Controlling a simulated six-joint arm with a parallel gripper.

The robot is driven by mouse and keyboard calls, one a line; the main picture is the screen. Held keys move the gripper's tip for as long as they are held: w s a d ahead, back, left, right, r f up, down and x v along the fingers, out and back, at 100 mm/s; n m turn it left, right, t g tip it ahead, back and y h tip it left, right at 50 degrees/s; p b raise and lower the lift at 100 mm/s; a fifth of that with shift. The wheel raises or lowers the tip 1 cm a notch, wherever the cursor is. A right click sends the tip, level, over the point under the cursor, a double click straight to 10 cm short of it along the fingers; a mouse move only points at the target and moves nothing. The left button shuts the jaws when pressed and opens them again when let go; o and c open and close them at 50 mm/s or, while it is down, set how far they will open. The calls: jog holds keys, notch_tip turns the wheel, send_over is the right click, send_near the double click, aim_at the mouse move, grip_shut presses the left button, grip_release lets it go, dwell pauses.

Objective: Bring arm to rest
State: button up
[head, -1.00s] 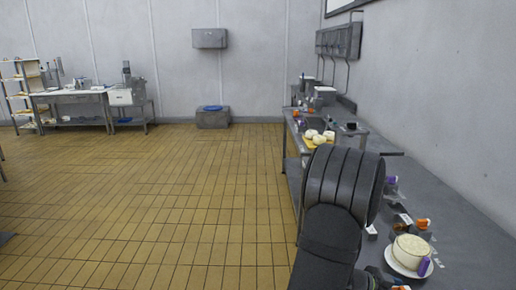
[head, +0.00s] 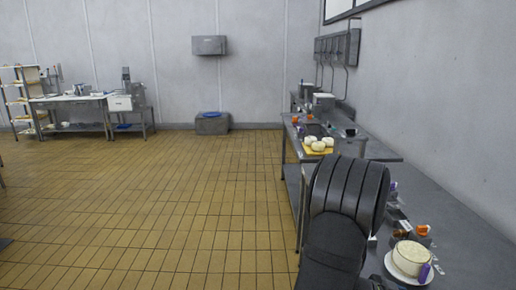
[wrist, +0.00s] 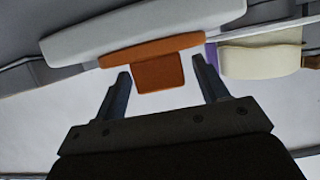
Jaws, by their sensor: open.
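My arm (head: 345,205) shows as a thick dark link at the lower right of the head view, in front of the steel counter (head: 465,215). My gripper (wrist: 168,88) shows in the wrist view with its two dark fingers apart and nothing held between them. Beyond the fingertips is an orange piece (wrist: 160,72) joined to a pale grey bar (wrist: 145,30); I cannot tell what it is. In the head view the gripper is hidden.
A pale cheese wheel (head: 411,254) sits on a white plate (head: 393,271) on the counter, with orange-topped items (head: 423,230) behind it. Smaller white cheeses (head: 318,145) lie on a yellow board farther back. The tiled floor (head: 190,205) at left is clear.

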jog(key=v, duration=1.2)
jog(key=x, duration=1.2)
jog(key=shift+d+r, duration=0.1)
jog(key=shift+d, duration=0.05)
notch_tip(320, 180, up, 4)
jog(key=shift+f, duration=0.1)
jog(key=s+d+r, duration=0.3)
jog(key=s+r, duration=0.4)
jog(key=s, duration=0.4)
jog(key=w+d+r+n+t, duration=0.2)
jog(key=w+d+r, duration=0.1)
jog(key=w+d, duration=0.3)
jog(key=w+d+r+n+t, duration=0.15)
jog(key=w+d+r, duration=0.25)
jog(key=w, duration=0.4)
jog(key=shift+t+y, duration=0.3)
jog(key=shift+t, duration=0.05)
jog(key=w+f, duration=0.1)
jog(key=w, duration=0.2)
jog(key=w+a+f, duration=0.1)
jog(key=w+f, duration=0.1)
jog(key=w, duration=0.1)
jog(key=w+a+f, duration=0.1)
jog(key=w+f, duration=0.1)
jog(key=w, duration=0.1)
jog(key=shift+w+a, duration=0.25)
jog(key=shift+w, duration=0.05)
